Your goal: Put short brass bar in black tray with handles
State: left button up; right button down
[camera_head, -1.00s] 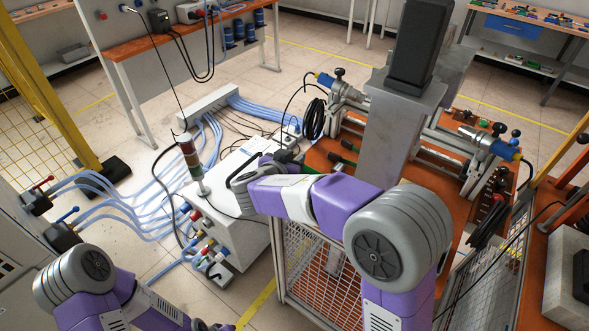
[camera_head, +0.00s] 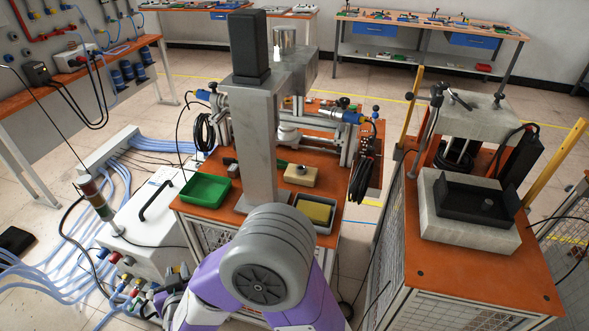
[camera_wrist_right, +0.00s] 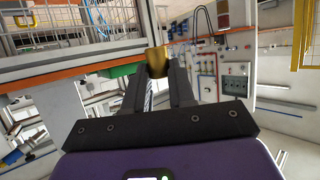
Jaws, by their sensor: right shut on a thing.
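The short brass bar (camera_wrist_right: 156,58) shows in the right wrist view as a gold cylinder between the fingertips of my right gripper (camera_wrist_right: 158,76). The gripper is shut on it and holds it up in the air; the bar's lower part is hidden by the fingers. A black tray (camera_head: 463,209) with raised end plates, which look like its handles, sits on a pale grey block on the right-hand table. A small grey round piece lies in this tray. In the head view my right arm is bent at the bottom centre, well left of the tray. My left gripper is out of view.
The middle orange table holds a green bin (camera_head: 206,190), a dark tray with a yellow pad (camera_head: 317,212), a tan block (camera_head: 301,176) and a tall grey column (camera_head: 258,150). A press (camera_head: 470,115) stands behind the black tray. A floor gap separates the two tables.

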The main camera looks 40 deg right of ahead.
aim_at(454, 204)
jog(key=u, duration=1.4)
jog(key=k, duration=2.4)
jog(key=z, duration=1.55)
